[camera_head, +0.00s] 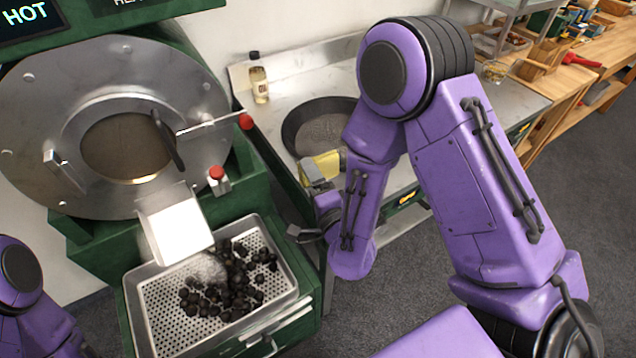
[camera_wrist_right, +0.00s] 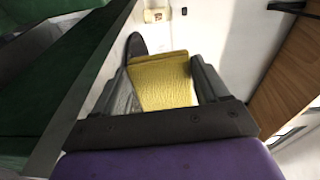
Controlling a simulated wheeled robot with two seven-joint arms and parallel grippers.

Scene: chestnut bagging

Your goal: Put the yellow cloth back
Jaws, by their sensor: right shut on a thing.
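The yellow cloth (camera_head: 326,164) is held in my right gripper (camera_head: 318,178), above the front left part of the metal counter, in front of a dark round pan (camera_head: 312,122). In the right wrist view the cloth (camera_wrist_right: 161,82) fills the space between the two fingers of my right gripper (camera_wrist_right: 163,85), which is shut on it. Whether the cloth touches the counter, I cannot tell. My left arm shows only at the lower left edge of the head view; its gripper is out of view.
The metal counter (camera_head: 283,68) carries a small bottle (camera_head: 259,80) at the back. At left stands a green roaster with a round steel front (camera_head: 60,85) and a red-knobbed handle (camera_head: 245,121). Below it, a perforated tray (camera_head: 165,315) holds dark chestnuts. Wooden benches run off at the right.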

